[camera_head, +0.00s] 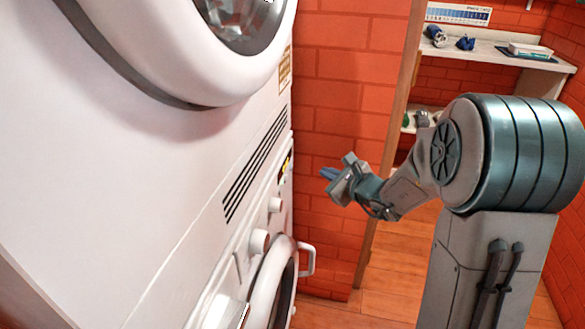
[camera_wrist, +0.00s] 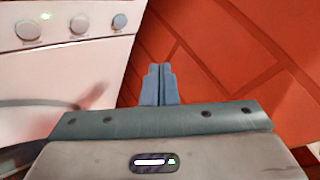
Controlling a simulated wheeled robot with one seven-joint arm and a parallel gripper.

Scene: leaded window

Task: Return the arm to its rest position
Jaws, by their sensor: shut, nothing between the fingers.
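My gripper (camera_head: 328,173) is in the middle of the head view, in front of the red brick wall and to the right of the white stacked machines. My arm is bent, with the gripper pointing left. In the wrist view the two blue fingers (camera_wrist: 159,84) are together with nothing between them. The gripper is apart from the machine and from the wall's face as far as I can tell.
A white front-loading machine (camera_head: 150,180) fills the left, with a lower machine's round door and handle (camera_head: 308,259) below. The wrist view shows several knobs (camera_wrist: 79,24). A red brick wall (camera_head: 335,100) stands behind. Shelves (camera_head: 500,52) with small items are back right. Wooden floor (camera_head: 400,265) shows below.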

